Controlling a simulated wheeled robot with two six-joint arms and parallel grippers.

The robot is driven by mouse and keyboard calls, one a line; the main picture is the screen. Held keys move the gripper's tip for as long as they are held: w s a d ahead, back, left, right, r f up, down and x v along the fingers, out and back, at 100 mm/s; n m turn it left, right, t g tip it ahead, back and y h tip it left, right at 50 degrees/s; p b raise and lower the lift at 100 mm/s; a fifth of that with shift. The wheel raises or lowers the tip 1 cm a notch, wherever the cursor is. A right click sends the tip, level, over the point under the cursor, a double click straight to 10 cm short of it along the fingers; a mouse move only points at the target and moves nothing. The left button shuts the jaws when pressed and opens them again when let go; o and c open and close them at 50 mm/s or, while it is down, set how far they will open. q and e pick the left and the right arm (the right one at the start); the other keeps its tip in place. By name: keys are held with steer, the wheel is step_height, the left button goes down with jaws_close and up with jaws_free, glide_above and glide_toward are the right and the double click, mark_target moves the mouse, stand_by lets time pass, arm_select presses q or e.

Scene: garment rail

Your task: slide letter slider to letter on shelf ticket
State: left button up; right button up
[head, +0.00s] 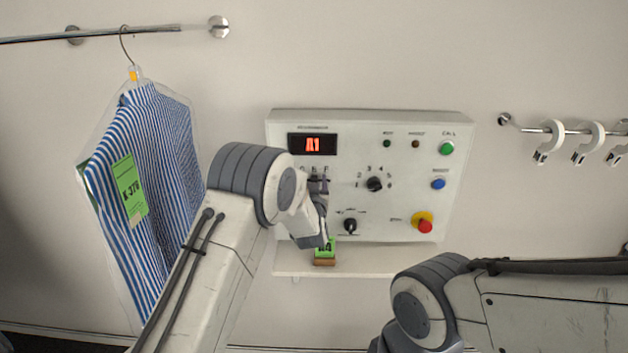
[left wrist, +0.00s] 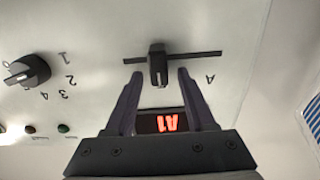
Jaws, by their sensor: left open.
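The letter slider's dark knob (left wrist: 158,66) stands in a horizontal slot, a little left of the slot's middle in the left wrist view, which is upside down. My left gripper (left wrist: 157,75) is open, one finger on each side of the knob, with gaps showing. The printed letter A shows beyond the right finger; other letters there are hidden. In the head view my left gripper (head: 318,190) is at the panel below the letter row. The green shelf ticket (head: 325,246) is partly covered by my gripper; it seems to read A4. My right gripper is out of view.
The control panel (head: 455,175) has a red display (head: 312,145) reading A1, a numbered dial (head: 375,184), a lower knob (head: 350,226) and several buttons. A bagged striped shirt (head: 150,190) hangs left of my left arm. Hooks hang at right.

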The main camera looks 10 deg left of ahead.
arm_select(q)
jaws_close()
stand_by(1.4)
